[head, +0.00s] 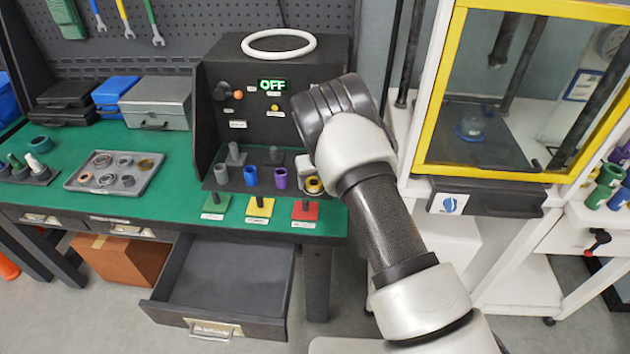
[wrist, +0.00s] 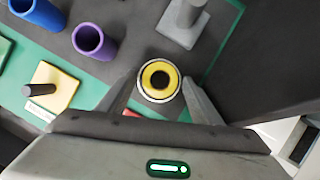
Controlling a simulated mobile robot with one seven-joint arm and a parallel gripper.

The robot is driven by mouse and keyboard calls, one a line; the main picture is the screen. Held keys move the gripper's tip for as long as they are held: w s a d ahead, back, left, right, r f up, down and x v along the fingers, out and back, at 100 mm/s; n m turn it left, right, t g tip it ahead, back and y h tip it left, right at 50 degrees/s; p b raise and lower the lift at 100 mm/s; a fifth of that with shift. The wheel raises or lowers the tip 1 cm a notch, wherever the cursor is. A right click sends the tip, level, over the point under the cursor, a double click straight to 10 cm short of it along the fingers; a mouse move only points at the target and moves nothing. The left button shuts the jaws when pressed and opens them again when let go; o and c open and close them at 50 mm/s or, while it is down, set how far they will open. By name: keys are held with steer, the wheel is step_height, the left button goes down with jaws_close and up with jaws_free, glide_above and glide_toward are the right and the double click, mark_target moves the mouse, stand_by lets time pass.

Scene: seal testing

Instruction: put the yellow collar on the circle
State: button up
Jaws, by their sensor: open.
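The yellow collar (head: 314,186) is a short ring with a pale rim and dark centre, at the right end of the row on the dark tester base. In the wrist view the yellow collar (wrist: 147,78) shows from above, between my fingers. My gripper (wrist: 160,92) is open, with one finger on each side of it; I cannot tell whether they touch it. In the head view my arm hides most of the gripper. A white circle (head: 246,45) lies on top of the dark tester box, with nothing on it.
Grey, blue (head: 251,176) and purple (head: 280,178) cylinders stand left of the collar. Green, yellow (head: 260,207) and red plates with pegs lie in front. A grey peg (wrist: 182,18) stands behind. The tester's panel (head: 262,112) rises behind; a drawer (head: 225,280) hangs open below.

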steer(key=s+d+r+n, duration=0.45)
steer(key=s+r, duration=0.25)
steer(key=r, duration=0.4)
steer(key=s+d+r+n+y, duration=0.1)
steer(key=s+d+r+n, duration=0.2)
steer(key=s+r+n, duration=0.65)
steer(key=s+d+r+n, duration=0.2)
steer(key=s+d+r, duration=0.15)
steer(key=r, duration=1.05)
steer(key=s+d+r+n+h, duration=0.1)
steer(key=s+d+n, duration=0.1)
steer(key=s+n, duration=0.3)
steer(key=s+d+r+n+t, duration=0.1)
steer(key=s+d+n, duration=0.2)
steer(key=s, duration=0.6)
steer(key=s+d+r+n+h, duration=0.1)
steer(key=s+d+n, duration=0.2)
steer(key=s+n, duration=0.4)
steer(key=shift+s+r+n+h+p, duration=0.25)
steer(key=shift+n+h+p, duration=0.05)
steer(key=shift+n+p, duration=0.1)
